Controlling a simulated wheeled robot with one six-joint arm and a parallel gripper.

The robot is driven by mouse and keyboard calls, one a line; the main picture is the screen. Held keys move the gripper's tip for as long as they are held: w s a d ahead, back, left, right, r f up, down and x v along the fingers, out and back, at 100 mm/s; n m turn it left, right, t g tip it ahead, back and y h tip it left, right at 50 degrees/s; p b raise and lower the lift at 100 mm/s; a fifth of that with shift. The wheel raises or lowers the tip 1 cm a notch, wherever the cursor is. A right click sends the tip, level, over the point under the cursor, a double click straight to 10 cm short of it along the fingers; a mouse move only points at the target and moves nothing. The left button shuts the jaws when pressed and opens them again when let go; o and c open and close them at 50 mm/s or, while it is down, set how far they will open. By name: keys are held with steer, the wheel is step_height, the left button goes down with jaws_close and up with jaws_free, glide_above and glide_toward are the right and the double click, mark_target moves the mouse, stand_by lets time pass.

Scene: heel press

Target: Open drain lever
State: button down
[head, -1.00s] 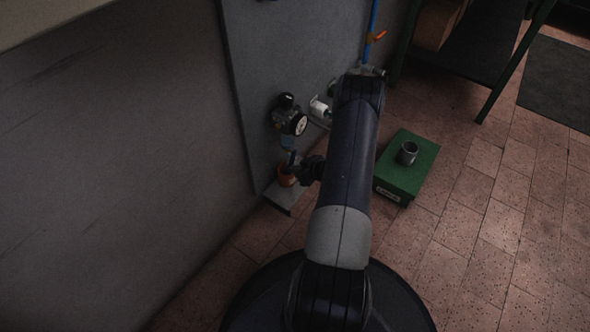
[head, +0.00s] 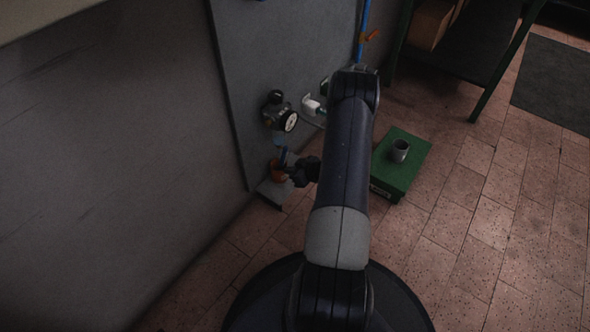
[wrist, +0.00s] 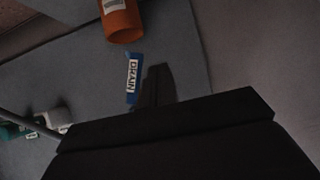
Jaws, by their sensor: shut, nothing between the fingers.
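The drain lever is a blue piece with a white "DRAIN" label (wrist: 132,80), seen in the wrist view just left of my fingers. In the head view the blue lever (head: 282,157) hangs below the gauge unit, above an orange cup (head: 277,173). My gripper (head: 288,170) is beside the lever and cup, at their right. In the wrist view my gripper (wrist: 158,72) has its dark fingers together and empty. A narrow gap shows between fingers and label there; whether they touch at depth I cannot tell.
The orange cup (wrist: 122,22) is close beyond my fingertips in the wrist view. A round gauge (head: 290,121) and a white fitting (head: 310,105) are on the grey panel (head: 240,60).

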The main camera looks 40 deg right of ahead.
steer(key=s+a+r+p, duration=0.2)
steer(key=s+p, duration=0.1)
steer(key=s, duration=0.6)
steer(key=shift+s+a, duration=0.15)
steer(key=shift+s, duration=0.05)
steer(key=shift+w, duration=0.1)
